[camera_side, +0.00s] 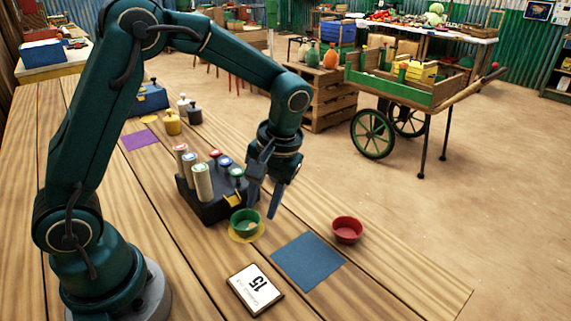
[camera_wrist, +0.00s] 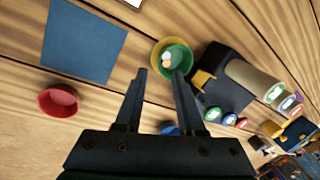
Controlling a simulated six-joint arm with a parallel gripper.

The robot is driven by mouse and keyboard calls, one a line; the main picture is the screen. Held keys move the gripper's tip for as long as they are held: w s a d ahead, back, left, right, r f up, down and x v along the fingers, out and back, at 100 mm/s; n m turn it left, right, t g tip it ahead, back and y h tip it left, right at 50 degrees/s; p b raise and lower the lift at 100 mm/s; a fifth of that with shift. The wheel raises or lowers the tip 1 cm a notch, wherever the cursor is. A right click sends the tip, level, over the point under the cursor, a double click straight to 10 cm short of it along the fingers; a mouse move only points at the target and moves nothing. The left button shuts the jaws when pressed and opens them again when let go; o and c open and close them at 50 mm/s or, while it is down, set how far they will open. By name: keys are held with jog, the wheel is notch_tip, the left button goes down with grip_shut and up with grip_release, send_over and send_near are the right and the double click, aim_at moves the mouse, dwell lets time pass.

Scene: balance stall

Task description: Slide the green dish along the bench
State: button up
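The green dish (camera_side: 245,221) stands upright on a round yellow mat (camera_side: 241,238) on the bench. In the wrist view the green dish (camera_wrist: 183,57) lies just beyond my fingertips and holds small pale and orange-brown pieces. My gripper (camera_side: 262,208) points down, with its two fingers apart and nothing held between them. In the side view it is close to the dish, on its right. The wrist view also shows my gripper (camera_wrist: 160,74) open; I cannot tell whether a finger touches the dish.
A black rack (camera_side: 205,207) with capped cylinders stands close behind the dish. A blue square mat (camera_side: 308,261) lies to its right, with a red dish (camera_side: 347,230) beyond. The bench's right end is bare.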

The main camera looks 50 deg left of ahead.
aim_at(257, 224)
jog(key=shift+f, duration=0.1)
jog(key=shift+x, duration=2.5)
grip_shut()
